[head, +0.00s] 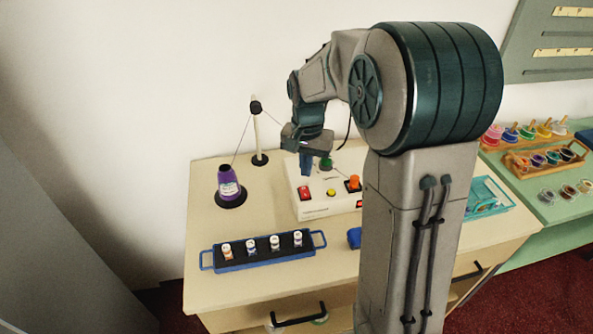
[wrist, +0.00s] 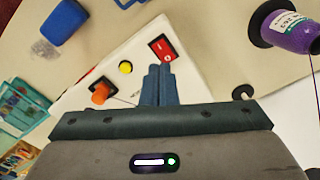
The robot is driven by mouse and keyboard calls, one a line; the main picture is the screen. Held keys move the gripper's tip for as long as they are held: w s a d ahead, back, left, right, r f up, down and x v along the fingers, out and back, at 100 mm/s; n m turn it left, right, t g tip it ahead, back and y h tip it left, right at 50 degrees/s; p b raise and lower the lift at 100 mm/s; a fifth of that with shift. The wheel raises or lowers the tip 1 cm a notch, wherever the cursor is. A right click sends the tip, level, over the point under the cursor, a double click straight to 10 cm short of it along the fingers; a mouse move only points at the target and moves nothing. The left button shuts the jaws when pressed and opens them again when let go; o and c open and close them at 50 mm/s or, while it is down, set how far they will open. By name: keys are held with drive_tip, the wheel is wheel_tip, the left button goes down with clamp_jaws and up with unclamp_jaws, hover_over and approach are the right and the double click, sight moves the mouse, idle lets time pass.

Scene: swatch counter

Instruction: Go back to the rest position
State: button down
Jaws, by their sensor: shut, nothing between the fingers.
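My gripper (head: 306,162) is shut and empty. In the head view it hangs over the back left part of a white control box (head: 318,209) on the counter. In the wrist view my gripper (wrist: 160,72) has its two blue fingers pressed together in front of the box. The box carries a red switch (wrist: 162,47), a yellow button (wrist: 125,67) and an orange knob (wrist: 99,91). A green part (head: 326,163) shows beside the fingers in the head view. My arm hides the right part of the box.
A purple thread cone (head: 228,183) stands at the left near an upright post (head: 257,135). A blue tray (head: 255,266) with several small spools lies at the front left. A blue block (head: 354,237) lies before the box. A green side counter (head: 552,208) holds more spools.

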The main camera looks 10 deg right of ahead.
drive_tip(key=shift+r, duration=0.1)
drive_tip(key=s+r+n+t, duration=0.1)
drive_tip(key=s+r+n, duration=0.1)
drive_tip(key=s, duration=0.8)
drive_tip(key=s+r+n+t, duration=0.2)
drive_tip(key=s+r+n, duration=0.1)
drive_tip(key=s, duration=0.8)
drive_tip(key=shift+s+n, duration=0.2)
drive_tip(key=shift+n, duration=0.4)
